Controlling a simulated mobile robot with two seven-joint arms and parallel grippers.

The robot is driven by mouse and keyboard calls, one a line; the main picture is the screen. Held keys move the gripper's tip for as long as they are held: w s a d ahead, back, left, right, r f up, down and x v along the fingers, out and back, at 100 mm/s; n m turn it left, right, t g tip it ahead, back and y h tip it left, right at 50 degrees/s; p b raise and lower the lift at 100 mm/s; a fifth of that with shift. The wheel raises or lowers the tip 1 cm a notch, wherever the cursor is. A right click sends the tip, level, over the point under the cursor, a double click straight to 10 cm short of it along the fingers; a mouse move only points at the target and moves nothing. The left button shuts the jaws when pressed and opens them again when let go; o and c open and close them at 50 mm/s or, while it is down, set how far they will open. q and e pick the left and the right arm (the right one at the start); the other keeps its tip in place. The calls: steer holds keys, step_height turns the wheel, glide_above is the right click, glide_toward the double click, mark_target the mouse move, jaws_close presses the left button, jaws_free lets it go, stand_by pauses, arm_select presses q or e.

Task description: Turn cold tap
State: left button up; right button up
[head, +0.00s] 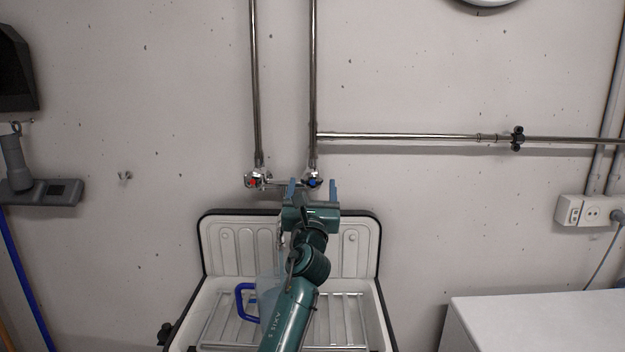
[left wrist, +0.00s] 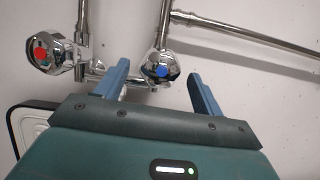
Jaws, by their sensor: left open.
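The cold tap is a chrome knob with a blue centre (head: 312,182), at the foot of the right vertical pipe on the wall. It also shows in the left wrist view (left wrist: 161,66). My left gripper (head: 312,190) is open, with its two blue fingers on either side of the cold tap. In the left wrist view the fingers (left wrist: 158,88) stand apart, with visible gaps to the knob; I cannot tell how deep they reach. The hot tap with a red centre (head: 254,181) is to the left, also seen in the left wrist view (left wrist: 45,54). My right gripper is not in view.
A white sink basin with a dark rim (head: 376,240) stands below the taps. A blue handle (head: 240,302) and a metal rack lie in it. A white appliance top (head: 540,318) is at the lower right. A horizontal pipe (head: 410,137) runs right from the cold pipe.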

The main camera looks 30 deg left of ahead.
arm_select(q)
steer(key=shift+x, duration=1.3)
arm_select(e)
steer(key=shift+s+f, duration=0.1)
arm_select(q)
steer(key=shift+c, duration=0.3)
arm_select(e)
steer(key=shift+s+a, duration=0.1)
